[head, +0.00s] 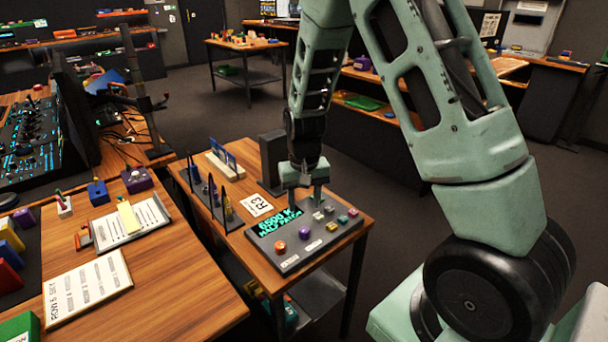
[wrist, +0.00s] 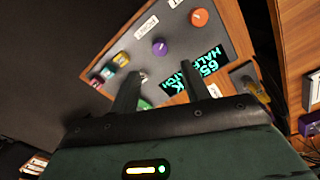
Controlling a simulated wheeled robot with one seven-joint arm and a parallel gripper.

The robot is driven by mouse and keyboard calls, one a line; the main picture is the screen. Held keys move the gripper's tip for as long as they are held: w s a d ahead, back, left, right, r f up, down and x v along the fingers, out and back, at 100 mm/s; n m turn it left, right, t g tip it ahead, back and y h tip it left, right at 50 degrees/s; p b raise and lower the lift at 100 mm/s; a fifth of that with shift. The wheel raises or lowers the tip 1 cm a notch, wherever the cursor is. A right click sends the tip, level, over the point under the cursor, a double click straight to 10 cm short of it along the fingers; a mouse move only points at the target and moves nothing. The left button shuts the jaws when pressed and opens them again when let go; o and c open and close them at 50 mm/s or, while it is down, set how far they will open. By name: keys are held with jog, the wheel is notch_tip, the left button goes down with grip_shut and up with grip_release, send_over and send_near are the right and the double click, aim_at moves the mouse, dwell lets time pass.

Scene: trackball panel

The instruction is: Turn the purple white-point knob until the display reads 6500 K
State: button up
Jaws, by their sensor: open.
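The dark panel (head: 330,240) lies on a small wooden table. Its display (head: 278,224) shows green text that reads "6500 K" with "HALF PATCH" below it. The purple knob (head: 304,233) is on the panel near the display, and it also shows uncovered in the wrist view (wrist: 159,47). My gripper (head: 305,196) is open and empty above the back part of the panel. In the wrist view, my gripper (wrist: 166,80) has its fingers apart, with the purple knob beyond the tips and nothing between them. One finger hides part of the display there.
An orange knob (head: 280,247) is beside the purple one. Several small coloured buttons sit at the panel's right. A rack with upright tools (head: 208,195) and a card marked R3 (head: 256,205) are left of the panel. Room above the panel's front is clear.

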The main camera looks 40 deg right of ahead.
notch_tip(320, 180, up, 8)
jog(key=shift+r, duration=0.1)
dwell(0.6)
jog(key=s+a+r+n+y, duration=0.1)
jog(key=s+a+r+n, duration=0.2)
jog(key=a, duration=0.5)
jog(key=s+a+r+n, duration=0.1)
jog(key=s+a+n, duration=0.3)
jog(key=a, duration=0.5)
jog(key=s+a+n, duration=0.2)
jog(key=s+a, duration=0.1)
jog(key=s, duration=0.5)
jog(key=s+a+r+n, duration=0.1)
jog(key=s+a+n, duration=0.2)
jog(key=s, duration=0.6)
jog(key=shift+a, duration=0.75)
